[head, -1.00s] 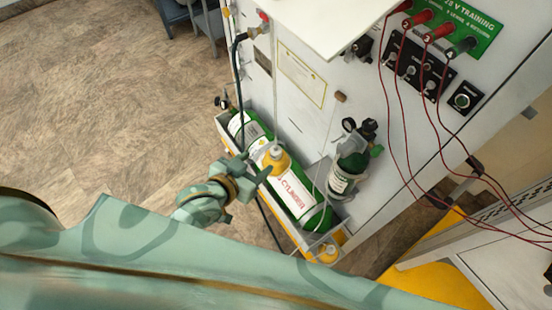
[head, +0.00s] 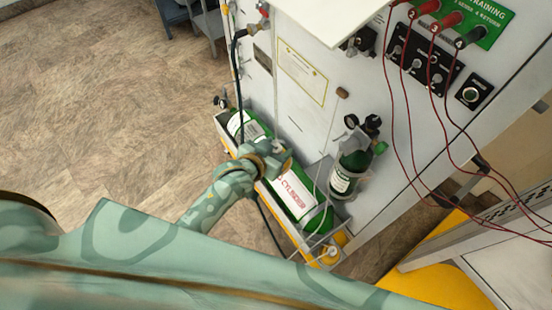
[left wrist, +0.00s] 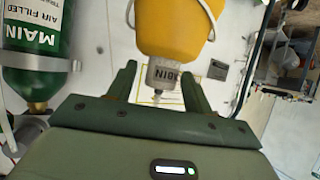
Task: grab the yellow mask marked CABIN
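The yellow mask (left wrist: 178,25) is at the top of the left wrist view. Its grey neck piece (left wrist: 163,74) carries lettering that reads as CABIN, turned over. My left gripper (left wrist: 158,82) is open, with one finger on each side of the neck piece and gaps showing beside it. In the head view my left gripper (head: 277,156) is in front of the long green cylinder (head: 293,196) and hides most or all of this mask. My right gripper is not in view.
A second yellow mask (head: 329,256) sits at the near end of the cylinder's tray. A small green bottle (head: 349,172) stands upright against the white cabinet (head: 300,110). Red cables (head: 405,100) hang at the right. Floor is clear at left.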

